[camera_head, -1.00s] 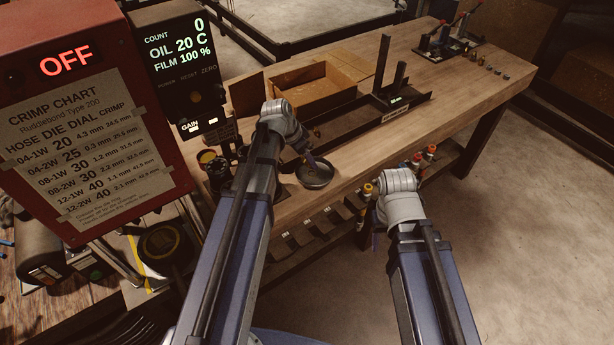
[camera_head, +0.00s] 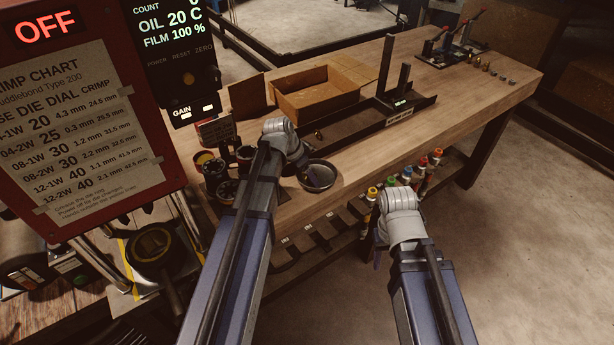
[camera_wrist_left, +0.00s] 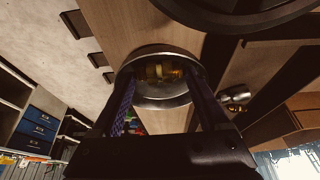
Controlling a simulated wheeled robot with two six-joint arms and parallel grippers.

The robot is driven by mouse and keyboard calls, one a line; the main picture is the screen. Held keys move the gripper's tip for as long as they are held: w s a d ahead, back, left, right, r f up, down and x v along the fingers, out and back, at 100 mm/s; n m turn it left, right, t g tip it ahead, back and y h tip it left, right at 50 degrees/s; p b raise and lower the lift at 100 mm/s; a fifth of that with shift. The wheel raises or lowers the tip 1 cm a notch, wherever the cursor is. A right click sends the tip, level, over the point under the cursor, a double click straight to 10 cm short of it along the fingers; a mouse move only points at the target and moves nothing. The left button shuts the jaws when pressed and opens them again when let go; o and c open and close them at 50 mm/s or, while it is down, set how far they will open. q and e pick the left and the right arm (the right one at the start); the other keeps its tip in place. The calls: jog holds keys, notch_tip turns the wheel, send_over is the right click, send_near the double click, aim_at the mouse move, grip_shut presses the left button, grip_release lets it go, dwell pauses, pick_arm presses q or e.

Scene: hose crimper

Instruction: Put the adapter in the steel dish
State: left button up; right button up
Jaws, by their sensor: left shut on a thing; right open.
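The steel dish (camera_head: 318,179) is a round, shallow bowl on the wooden bench, just right of my left wrist. In the left wrist view the dish (camera_wrist_left: 160,98) lies behind my left fingertips. My left gripper (camera_wrist_left: 160,76) is shut on the brass adapter (camera_wrist_left: 163,71), which shows against the dish's inside. I cannot tell if the adapter touches the dish. In the head view the left arm largely hides that gripper. My right gripper (camera_head: 379,258) is open, off the bench's front edge, its fingers mostly hidden by its wrist.
Behind the dish are an open cardboard box (camera_head: 313,100) and a dark tray (camera_head: 362,127) with uprights. A small brass piece (camera_head: 318,134) lies near the tray. Dark round parts (camera_head: 218,178) stand left of my left wrist. Colour-capped bottles (camera_head: 405,172) sit below the bench edge.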

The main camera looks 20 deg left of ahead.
pick_arm(q)
jog(key=shift+f, duration=0.15)
jog(key=o, duration=1.1)
jog(key=shift+o, duration=0.2)
jog(key=shift+s+a+r+p, duration=0.1)
jog(key=shift+s+r+p, duration=0.05)
jog(key=shift+r+p, duration=0.4)
jog(key=p+v, duration=1)
jog(key=v, duration=0.1)
jog(key=s+d+f+n+g+y, duration=0.1)
jog(key=s+d+n+g+y, duration=0.2)
jog(key=s+d, duration=1.4)
jog(key=shift+s+d+f+n+g+y, duration=0.2)
jog(key=shift+s+d+n+g+y, duration=0.1)
jog(key=shift+s+d+n+y, duration=0.25)
